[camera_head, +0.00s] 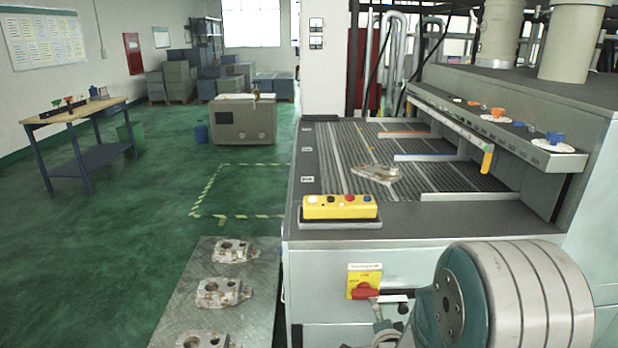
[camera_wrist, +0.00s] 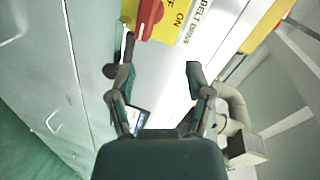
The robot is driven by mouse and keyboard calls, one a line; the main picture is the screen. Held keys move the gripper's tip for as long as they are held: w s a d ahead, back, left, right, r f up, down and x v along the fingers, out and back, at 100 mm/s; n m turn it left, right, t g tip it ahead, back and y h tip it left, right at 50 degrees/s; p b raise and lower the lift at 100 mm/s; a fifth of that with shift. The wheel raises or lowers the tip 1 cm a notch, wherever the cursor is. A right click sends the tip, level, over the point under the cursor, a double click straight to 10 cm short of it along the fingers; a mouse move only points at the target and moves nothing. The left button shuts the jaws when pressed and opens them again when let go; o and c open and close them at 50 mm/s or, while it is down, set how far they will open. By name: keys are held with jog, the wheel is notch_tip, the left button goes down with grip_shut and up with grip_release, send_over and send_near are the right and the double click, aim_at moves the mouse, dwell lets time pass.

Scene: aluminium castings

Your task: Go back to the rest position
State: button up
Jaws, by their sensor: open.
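My gripper (camera_wrist: 160,78) shows in the wrist view with its two fingers spread apart and nothing between them. It faces the machine's pale front panel (camera_wrist: 88,60), close to a yellow plate with a red rotary switch (camera_wrist: 148,14) and a "BELT DRIVE" label. In the head view the same red switch (camera_head: 365,291) is on the machine front, beside my arm at the lower right. The gripper's fingertips are not clearly seen there. A metal casting (camera_head: 376,172) lies on the dark ribbed belt (camera_head: 335,160).
Several castings (camera_head: 224,292) lie on a grey plate (camera_head: 262,300) left of the machine. A yellow button box (camera_head: 340,207) stands on the machine's near edge. Green floor is free at left.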

jog(key=s+r+n+g, duration=0.5)
jog(key=s+r+n, duration=0.35)
jog(key=r, duration=0.25)
jog(key=s+r+n+g, duration=0.2)
jog(key=s, duration=0.7)
jog(key=s+r+n+g, duration=0.2)
jog(key=s+n, duration=0.1)
jog(key=s, duration=0.5)
jog(key=shift+s+a+r+n+g, duration=0.3)
jog(key=shift+s+a+r+n, duration=0.05)
jog(key=shift+a+r, duration=0.1)
